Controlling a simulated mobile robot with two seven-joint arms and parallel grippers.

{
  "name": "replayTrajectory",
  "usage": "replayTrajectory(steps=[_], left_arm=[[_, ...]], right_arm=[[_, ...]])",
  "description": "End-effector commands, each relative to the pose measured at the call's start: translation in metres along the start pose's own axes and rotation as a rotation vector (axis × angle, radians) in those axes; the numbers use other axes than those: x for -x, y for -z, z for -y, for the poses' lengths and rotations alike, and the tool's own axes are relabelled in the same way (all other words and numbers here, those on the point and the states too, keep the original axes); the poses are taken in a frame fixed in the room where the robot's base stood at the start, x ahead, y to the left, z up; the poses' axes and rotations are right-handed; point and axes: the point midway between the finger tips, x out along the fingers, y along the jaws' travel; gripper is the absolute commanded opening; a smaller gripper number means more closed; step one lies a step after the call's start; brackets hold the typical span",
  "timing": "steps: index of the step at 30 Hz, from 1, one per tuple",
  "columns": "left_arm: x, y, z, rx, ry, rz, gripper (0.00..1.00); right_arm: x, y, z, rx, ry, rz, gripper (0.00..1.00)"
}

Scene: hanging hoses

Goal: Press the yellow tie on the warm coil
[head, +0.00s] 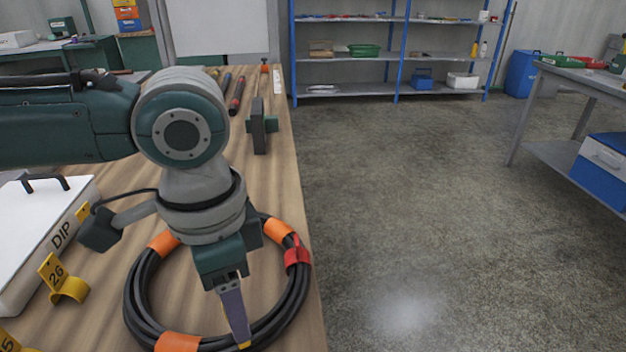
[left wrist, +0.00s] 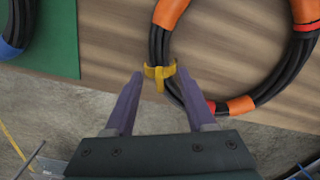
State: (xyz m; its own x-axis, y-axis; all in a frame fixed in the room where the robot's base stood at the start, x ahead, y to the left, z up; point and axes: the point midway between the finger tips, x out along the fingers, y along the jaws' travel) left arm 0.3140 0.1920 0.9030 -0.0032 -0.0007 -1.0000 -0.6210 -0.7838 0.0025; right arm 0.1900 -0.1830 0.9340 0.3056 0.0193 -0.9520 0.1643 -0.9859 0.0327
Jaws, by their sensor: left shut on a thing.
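The warm coil (head: 295,300) is a ring of black hose with orange bands and a red tie (head: 297,252), lying flat on the wooden table near its right edge. The left wrist view also shows the coil (left wrist: 187,90). My left gripper (head: 240,342) points down at the near part of the ring. In the left wrist view its purple fingers (left wrist: 160,76) are either side of the yellow tie (left wrist: 158,71), shut on it. The tie lies across the black hose strands; whether it closes fully around them I cannot tell. In the head view the fingers mostly hide it. My right gripper is not in view.
A white DIP case (head: 30,240) and a yellow 26 tag (head: 68,288) lie left of the coil. A dark upright tool (head: 259,126) stands behind. The left wrist view shows a green mat (left wrist: 62,55) with another hose, blue-banded. Open floor lies right.

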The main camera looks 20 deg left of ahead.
Motion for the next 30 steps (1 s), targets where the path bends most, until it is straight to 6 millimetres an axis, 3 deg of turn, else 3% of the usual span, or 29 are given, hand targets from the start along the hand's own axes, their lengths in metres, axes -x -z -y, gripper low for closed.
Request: replayTrajectory(steps=[17,30], left_arm=[[-0.001,0.000,0.000,0.000,0.001,0.000,0.00],[-0.015,0.000,0.000,0.000,0.001,0.000,0.00]], right_arm=[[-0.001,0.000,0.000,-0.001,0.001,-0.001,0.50],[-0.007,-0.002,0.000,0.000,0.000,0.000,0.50]])
